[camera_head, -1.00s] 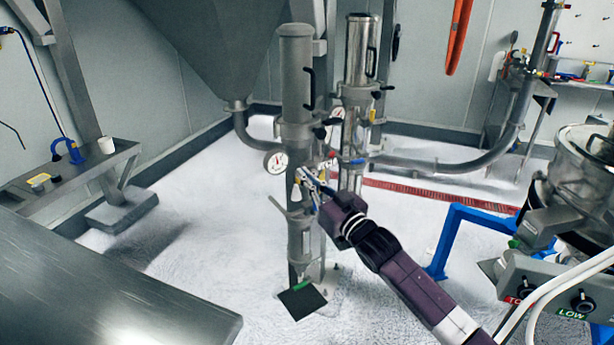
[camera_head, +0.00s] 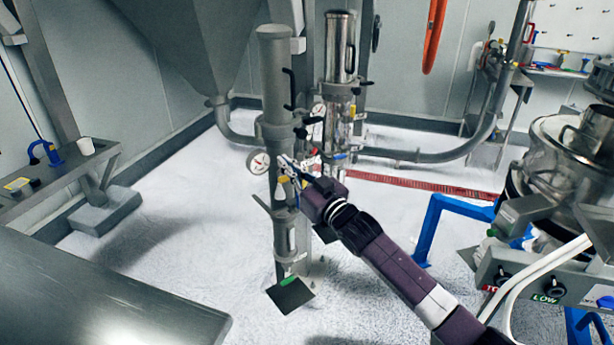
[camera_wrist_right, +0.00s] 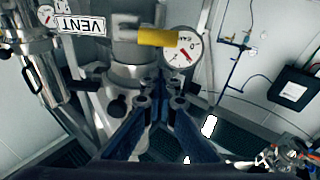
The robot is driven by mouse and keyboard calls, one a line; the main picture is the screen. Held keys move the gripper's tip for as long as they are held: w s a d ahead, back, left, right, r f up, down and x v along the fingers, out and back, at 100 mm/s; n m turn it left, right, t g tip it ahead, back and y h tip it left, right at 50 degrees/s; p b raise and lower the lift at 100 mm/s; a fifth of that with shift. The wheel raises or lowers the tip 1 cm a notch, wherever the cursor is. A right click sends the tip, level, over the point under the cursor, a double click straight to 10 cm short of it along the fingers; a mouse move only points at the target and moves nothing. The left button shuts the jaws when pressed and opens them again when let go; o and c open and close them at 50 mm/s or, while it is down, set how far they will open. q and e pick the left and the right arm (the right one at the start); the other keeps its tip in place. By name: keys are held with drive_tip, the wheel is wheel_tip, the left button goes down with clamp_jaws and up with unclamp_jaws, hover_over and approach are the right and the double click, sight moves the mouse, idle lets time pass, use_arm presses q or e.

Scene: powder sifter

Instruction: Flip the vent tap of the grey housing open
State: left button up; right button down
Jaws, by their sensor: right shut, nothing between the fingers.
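The grey housing (camera_head: 276,85) is a tall upright cylinder in the middle of the head view. In the right wrist view, its vent tap (camera_wrist_right: 157,37) has a yellow handle pointing sideways, next to an upside-down VENT label (camera_wrist_right: 80,25). A yellow part also shows small on the housing in the head view (camera_head: 282,181). My right gripper (camera_head: 285,161) is at the housing's front, shut and empty. In the right wrist view, its fingertips (camera_wrist_right: 160,92) appear below the yellow handle in the picture, apart from it. My left gripper is not in view.
A round gauge (camera_head: 258,161) is on the housing's left side. A clear-and-metal cylinder (camera_head: 338,100) stands just behind to the right. A metal table (camera_head: 110,300) fills the near left. A sifter machine (camera_head: 560,150) and a blue frame (camera_head: 428,230) stand right.

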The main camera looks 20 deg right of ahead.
use_arm(q)
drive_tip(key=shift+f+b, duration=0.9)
drive_tip(key=shift+b, duration=0.55)
use_arm(e)
drive_tip(key=r+v, duration=0.1)
drive_tip(key=v, duration=0.8)
drive_tip(key=shift+s+f, duration=0.2)
drive_tip(key=shift+s, duration=0.25)
drive_tip(key=shift+d, duration=0.1)
